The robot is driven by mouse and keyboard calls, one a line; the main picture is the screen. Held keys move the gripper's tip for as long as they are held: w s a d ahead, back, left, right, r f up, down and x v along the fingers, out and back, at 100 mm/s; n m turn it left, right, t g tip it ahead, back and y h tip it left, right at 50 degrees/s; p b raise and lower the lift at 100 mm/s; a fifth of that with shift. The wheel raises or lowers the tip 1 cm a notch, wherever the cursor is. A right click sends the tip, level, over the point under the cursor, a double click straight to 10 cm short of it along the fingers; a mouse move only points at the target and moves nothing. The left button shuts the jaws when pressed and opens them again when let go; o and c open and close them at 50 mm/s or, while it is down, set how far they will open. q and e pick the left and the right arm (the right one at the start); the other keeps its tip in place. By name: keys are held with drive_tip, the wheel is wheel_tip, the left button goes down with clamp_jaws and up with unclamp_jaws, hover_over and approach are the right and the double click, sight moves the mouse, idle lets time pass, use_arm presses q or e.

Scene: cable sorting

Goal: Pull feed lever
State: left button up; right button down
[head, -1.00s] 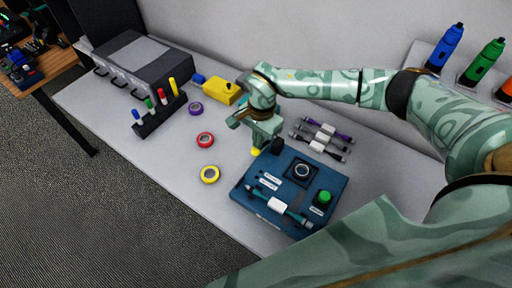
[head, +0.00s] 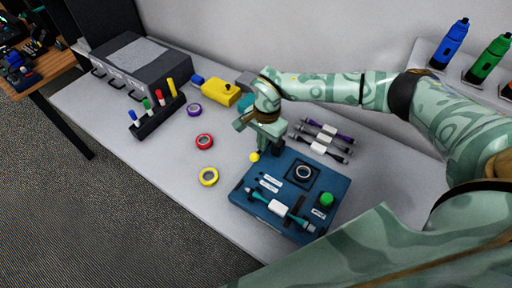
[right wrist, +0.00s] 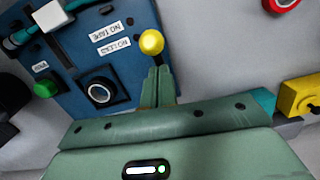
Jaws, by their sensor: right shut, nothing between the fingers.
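A blue feed box (head: 335,187) stands on the table, and its top also shows in the right wrist view (right wrist: 70,72). The feed lever's yellow ball knob (head: 254,157) is at the box's back left corner. In the right wrist view the knob (right wrist: 151,42) sits just beyond my fingertips, with a dark lever rod partly showing beside it. My right gripper (head: 273,151) is shut and empty, close beside the knob. Its fingers (right wrist: 157,72) are pressed together; I cannot tell whether they touch the knob. My left gripper is out of view.
On the box are a green button (head: 327,199), a round dark socket (head: 303,172) and a white-labelled cable (head: 278,208). Bundled cables (head: 323,137) lie behind. Tape rolls (head: 204,141), a marker rack (head: 158,117) and a yellow device (head: 220,93) are left. The table's front left is clear.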

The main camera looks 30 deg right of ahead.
drive_tip(key=shift+w+d+r, duration=0.1)
drive_tip(key=shift+w+d, duration=0.05)
drive_tip(key=shift+d, duration=0.35)
wheel_tip(320, 180, up, 16)
drive_tip(key=d+p, duration=0.1)
drive_tip(key=shift+w+d+r, duration=0.15)
drive_tip(key=shift+w+d, duration=0.1)
drive_tip(key=shift+w, duration=0.1)
idle(0.6)
